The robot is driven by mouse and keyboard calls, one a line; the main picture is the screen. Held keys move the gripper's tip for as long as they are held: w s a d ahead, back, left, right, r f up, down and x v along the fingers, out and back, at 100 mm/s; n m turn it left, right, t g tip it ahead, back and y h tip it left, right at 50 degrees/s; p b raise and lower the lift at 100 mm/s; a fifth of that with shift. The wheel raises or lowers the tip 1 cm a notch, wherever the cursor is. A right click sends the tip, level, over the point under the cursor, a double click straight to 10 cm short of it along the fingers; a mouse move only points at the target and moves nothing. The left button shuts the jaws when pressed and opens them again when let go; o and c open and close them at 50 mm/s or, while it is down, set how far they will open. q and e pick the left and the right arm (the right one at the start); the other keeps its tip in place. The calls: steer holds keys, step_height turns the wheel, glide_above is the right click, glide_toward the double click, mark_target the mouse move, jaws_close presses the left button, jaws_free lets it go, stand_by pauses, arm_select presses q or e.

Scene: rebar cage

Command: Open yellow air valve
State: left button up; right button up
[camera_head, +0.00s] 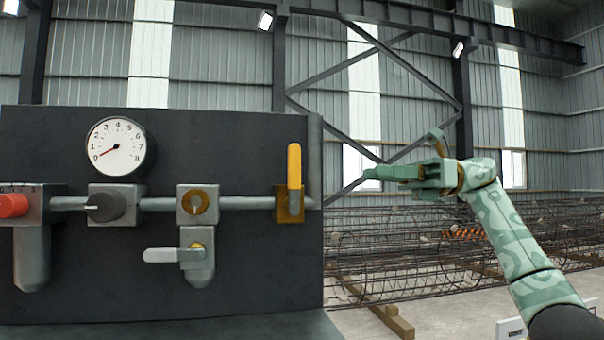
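The yellow air valve (294,166) is on the right end of the grey pipe, near the right edge of the dark panel. Its yellow handle stands upright, across the line of the horizontal pipe, above a brass-coloured body (289,207). My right gripper (402,154) is to the right of the valve, at about the height of its handle, and apart from it. Its fingers are spread, one pointing left towards the panel and one up, with nothing between them. My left gripper is not in view.
The dark panel (120,270) also carries a pressure gauge (116,146) with its red needle near 0, a red knob (12,206), a dark grey knob (105,207) and a grey lever (172,255). Rebar cages (420,260) lie behind on the floor. Open air lies between gripper and valve.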

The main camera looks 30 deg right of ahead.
mark_target(294, 187)
steer(key=shift+n+g, duration=0.5)
steer(key=shift+n, duration=0.1)
steer(key=x, duration=0.5)
steer(key=s+r+x, duration=0.1)
steer(key=x, duration=0.5)
steer(key=s+x, duration=0.1)
steer(key=x, duration=0.4)
steer(key=shift+a+r, duration=0.3)
steer(key=shift+a, duration=0.15)
jaws_close()
